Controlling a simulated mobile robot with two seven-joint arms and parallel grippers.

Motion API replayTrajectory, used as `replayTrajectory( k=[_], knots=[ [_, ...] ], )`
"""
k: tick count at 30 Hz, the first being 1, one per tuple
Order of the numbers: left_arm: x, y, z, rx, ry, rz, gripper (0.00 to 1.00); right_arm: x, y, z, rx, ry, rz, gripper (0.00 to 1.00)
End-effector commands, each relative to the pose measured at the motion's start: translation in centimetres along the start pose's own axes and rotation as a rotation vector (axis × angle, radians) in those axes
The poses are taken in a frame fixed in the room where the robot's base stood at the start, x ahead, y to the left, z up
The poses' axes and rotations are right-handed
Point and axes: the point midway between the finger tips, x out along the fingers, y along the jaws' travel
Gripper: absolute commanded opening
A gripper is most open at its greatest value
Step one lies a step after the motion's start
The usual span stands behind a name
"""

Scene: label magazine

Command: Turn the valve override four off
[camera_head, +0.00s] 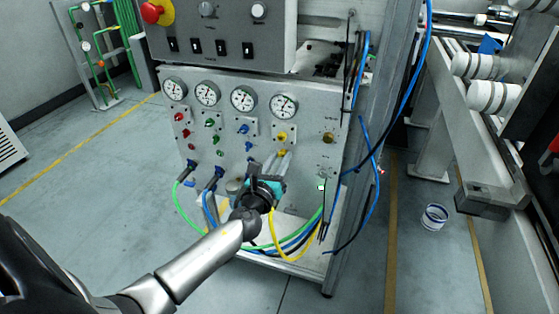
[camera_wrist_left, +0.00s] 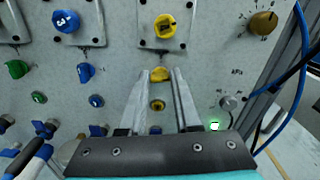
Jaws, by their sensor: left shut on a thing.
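The grey valve panel (camera_head: 225,130) has columns of red, green, blue and yellow knobs under round gauges. In the yellow column, a large upper knob (camera_wrist_left: 165,26) sits on a square plate, with a smaller middle knob (camera_wrist_left: 156,73) below it and a lower yellow knob (camera_wrist_left: 157,104) under that. My left gripper (camera_head: 281,157) reaches up to the yellow column; in the wrist view its two fingertips (camera_wrist_left: 160,74) are shut on the middle yellow knob, one on each side. The lower knob shows between the fingers, untouched. My right gripper is not in view.
Blue knobs (camera_wrist_left: 85,72) and green knobs (camera_wrist_left: 17,69) stand left of the fingers. A brass knob (camera_wrist_left: 263,23) and a lit green lamp (camera_wrist_left: 214,126) are to the right. Blue, green and yellow hoses (camera_head: 283,252) loop below and beside the panel.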

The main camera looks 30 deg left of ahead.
Motion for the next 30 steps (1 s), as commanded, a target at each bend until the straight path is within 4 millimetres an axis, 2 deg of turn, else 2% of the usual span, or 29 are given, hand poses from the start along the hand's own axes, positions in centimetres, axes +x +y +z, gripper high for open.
replayTrajectory(
  k=[3,12,21,30],
  knots=[
    [0.0,0.1,-0.2,-0.099,0.000,0.001,0.00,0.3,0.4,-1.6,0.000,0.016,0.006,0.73],
    [0.0,0.2,-0.2,-0.386,0.000,0.001,0.00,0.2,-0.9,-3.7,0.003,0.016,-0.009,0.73],
    [0.0,0.2,-0.2,-0.672,0.001,0.001,0.00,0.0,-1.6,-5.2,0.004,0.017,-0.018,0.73],
    [0.0,0.3,-0.2,-0.957,0.000,0.002,0.00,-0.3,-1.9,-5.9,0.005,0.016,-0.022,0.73]
  ],
)
